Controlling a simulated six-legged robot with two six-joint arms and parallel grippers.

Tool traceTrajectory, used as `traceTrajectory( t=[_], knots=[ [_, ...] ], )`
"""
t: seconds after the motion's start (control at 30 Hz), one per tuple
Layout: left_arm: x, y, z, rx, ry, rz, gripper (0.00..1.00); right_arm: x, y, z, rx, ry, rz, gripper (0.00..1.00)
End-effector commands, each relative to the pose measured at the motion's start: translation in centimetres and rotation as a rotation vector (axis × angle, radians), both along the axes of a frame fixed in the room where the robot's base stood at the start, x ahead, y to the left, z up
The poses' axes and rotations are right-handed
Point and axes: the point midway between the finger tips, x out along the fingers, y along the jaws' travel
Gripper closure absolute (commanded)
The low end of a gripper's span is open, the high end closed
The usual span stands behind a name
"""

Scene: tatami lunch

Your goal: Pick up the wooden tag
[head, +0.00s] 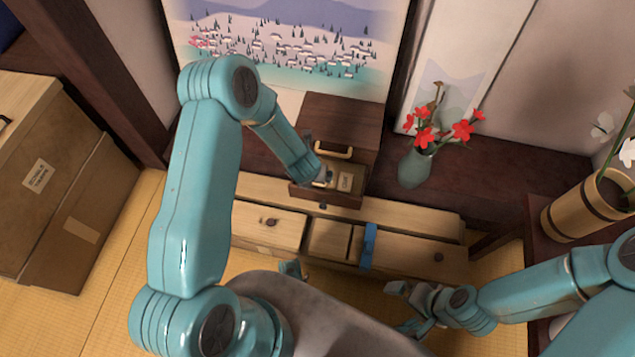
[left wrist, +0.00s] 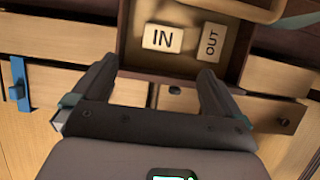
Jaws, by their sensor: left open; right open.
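A small pale wooden tag (left wrist: 162,39) marked IN lies in the open dark drawer (left wrist: 185,70), in the left wrist view. A second wooden tag (left wrist: 211,43), marked OUT, lies beside it on the right. In the head view a tag with vertical lettering (head: 345,181) lies in the drawer, just right of my left gripper (head: 322,178). My left gripper is open over the drawer; its fingers, also in the left wrist view (left wrist: 157,72), point toward the tags and hold nothing. My right gripper (head: 400,308) is open and empty, low at the right, away from the tags.
The drawer belongs to a dark wooden box (head: 340,121) with a brass handle. A low light-wood chest (head: 268,222) stands in front. A vase (head: 415,168) with red flowers stands to the right. Cardboard boxes (head: 62,215) stand at left, and a wooden bucket (head: 575,209) at right.

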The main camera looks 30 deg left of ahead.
Motion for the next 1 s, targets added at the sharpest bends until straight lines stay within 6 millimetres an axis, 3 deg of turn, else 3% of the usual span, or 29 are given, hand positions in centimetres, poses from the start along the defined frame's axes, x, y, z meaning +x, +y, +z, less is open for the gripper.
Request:
traceTrajectory(
  t=[0.03, 0.13, 0.43, 0.6, 0.73, 1.0],
  knots=[
    [0.4, 0.1, -1.6, 0.000, 0.002, 0.002, 0.00, 0.0, 0.0, -0.7, 0.000, 0.000, 0.000, 0.00],
    [1.2, 0.2, -3.5, -0.001, 0.003, 0.001, 0.00, 0.1, -0.1, -1.2, 0.000, -0.001, -0.003, 0.00],
    [2.5, 0.3, -6.2, -0.002, 0.002, -0.003, 0.00, 0.3, -0.2, -1.8, -0.002, -0.005, -0.010, 0.00],
    [3.6, 0.2, -9.0, -0.003, 0.002, -0.001, 0.00, 0.5, -0.4, -3.0, -0.004, -0.008, -0.019, 0.00],
    [4.1, 0.4, -10.1, -0.002, 0.003, -0.002, 0.00, 0.6, -0.5, -3.2, -0.004, -0.009, -0.023, 0.00],
    [4.3, 0.4, -10.2, -0.003, 0.001, -0.002, 0.00, 0.6, -0.6, -3.2, -0.004, -0.010, -0.024, 0.00]
  ],
)
